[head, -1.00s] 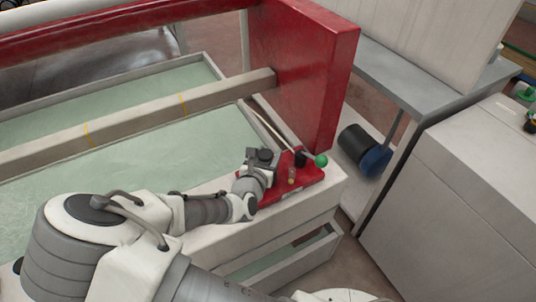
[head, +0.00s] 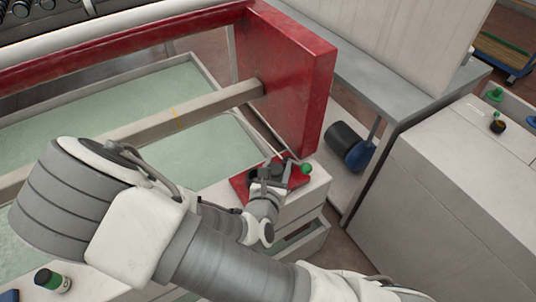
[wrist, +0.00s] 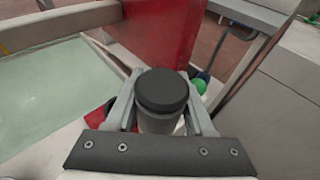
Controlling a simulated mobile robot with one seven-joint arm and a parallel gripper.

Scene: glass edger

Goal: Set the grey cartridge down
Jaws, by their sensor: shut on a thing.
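My gripper (wrist: 163,112) is shut on the grey cartridge (wrist: 160,124), which has a dark cap (wrist: 162,88) and stands roughly upright between the fingers in the wrist view. In the head view my gripper (head: 268,178) is over the red plate (head: 240,188) on the pale ledge, close to a green ball knob (head: 306,168). The knob also shows beyond the fingers in the wrist view (wrist: 200,85). The cartridge's lower end is hidden, so I cannot tell whether it touches the plate.
A red post (head: 300,85) rises just behind the plate. A beam (head: 190,112) crosses the pale green basin to the left. A dark-capped container with a green band (head: 50,281) stands at lower left. A light cabinet (head: 440,185) and a blue-and-black motor (head: 350,147) are to the right.

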